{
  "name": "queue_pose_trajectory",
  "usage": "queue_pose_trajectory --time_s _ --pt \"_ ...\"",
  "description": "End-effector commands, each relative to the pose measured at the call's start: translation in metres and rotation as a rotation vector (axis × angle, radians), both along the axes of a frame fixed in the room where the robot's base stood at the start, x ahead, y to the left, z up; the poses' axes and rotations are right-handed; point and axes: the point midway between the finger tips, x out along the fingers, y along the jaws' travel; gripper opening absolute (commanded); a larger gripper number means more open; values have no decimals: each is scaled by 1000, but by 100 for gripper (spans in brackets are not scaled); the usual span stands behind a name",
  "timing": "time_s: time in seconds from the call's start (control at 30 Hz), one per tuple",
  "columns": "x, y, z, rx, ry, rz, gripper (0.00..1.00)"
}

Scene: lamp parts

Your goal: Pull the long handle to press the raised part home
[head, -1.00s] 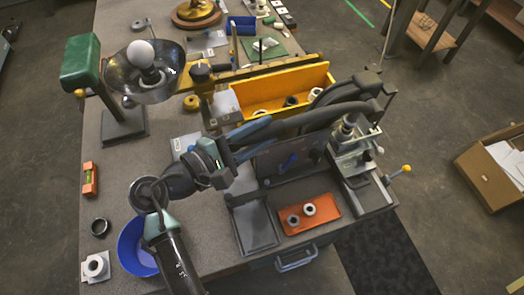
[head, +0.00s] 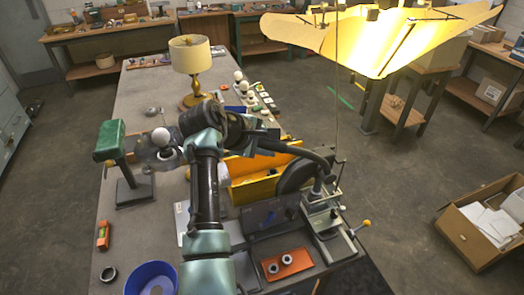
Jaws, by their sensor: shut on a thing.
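The long handle (head: 305,154) is a dark curved lever. It rises from the bench press (head: 325,212) at the right edge of the bench and bends left to my gripper (head: 268,138). My gripper is shut on the handle near its far end, above the yellow bin. My arm covers part of the grip, so the fingertips are hard to make out. The press's metal upper part (head: 318,188) stands at the foot of the handle. The raised part is too small to tell apart, and I cannot see any gap under it.
An orange tray (head: 268,272) with two rings lies in front of the press. A yellow bin (head: 238,190) stands behind. A lamp with a bulb (head: 160,137) is left of my arm, and a blue bowl (head: 135,282) is at front left. A lit shade (head: 370,40) hangs above right.

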Motion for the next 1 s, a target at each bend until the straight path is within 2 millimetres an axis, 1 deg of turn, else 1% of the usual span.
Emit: queue_pose_trajectory --time_s 0.03,0.13,0.33,0.73,0.77,0.8,0.9,1.0 --pt "3 -8 15 18 -9 -10 0" --pt "6 -13 20 45 -1 -9 0" --pt "9 -19 24 73 3 -9 0" --pt "10 -20 26 75 -2 -10 0" --pt "10 -21 26 76 -1 -10 42" --pt "10 -21 26 76 -1 -10 50" --pt "9 -20 25 75 1 -9 66" --pt "9 -19 23 76 4 -8 66"
